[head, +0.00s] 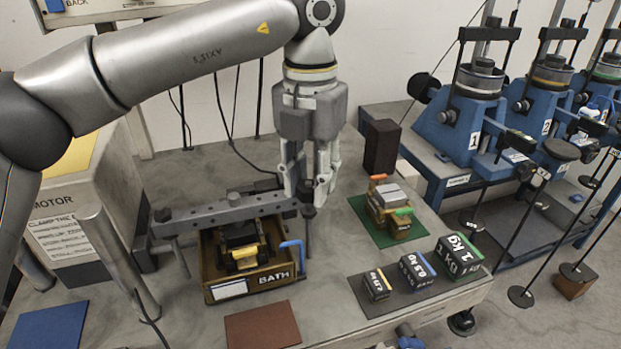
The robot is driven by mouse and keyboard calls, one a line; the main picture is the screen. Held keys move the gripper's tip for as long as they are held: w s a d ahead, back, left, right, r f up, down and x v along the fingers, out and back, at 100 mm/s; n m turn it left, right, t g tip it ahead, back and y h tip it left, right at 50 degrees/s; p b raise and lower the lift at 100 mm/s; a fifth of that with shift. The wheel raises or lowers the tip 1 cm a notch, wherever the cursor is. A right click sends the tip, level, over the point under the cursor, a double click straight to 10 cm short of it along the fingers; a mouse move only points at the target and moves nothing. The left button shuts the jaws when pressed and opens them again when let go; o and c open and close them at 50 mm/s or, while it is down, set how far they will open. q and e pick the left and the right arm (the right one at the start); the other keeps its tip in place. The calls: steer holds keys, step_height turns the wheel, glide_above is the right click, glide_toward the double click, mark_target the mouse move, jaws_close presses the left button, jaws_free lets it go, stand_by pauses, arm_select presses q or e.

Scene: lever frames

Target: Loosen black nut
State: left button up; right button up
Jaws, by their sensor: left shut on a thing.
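A grey horizontal bar (225,214) reaches from the motor housing over the wooden bath tray. At its right end a dark nut (308,212) sits on top of a short vertical rod. My left gripper (310,198) points straight down over this end, with its fingers closed around the top of the nut. The fingers hide most of the nut. My right gripper is not in view.
The tray labelled BATH (277,278) holds a black and yellow piece and has a blue hooked handle (292,246). Labelled weights (417,271) stand on a dark mat at the right. A green mat (362,222) carries a small block stack. Blue numbered lever frames (450,125) stand behind.

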arm_select(q)
steer(key=shift+r, duration=0.1)
stand_by(0.3)
steer(key=o, duration=1)
step_height(320, 180, up, 12)
steer(key=shift+f, duration=0.1)
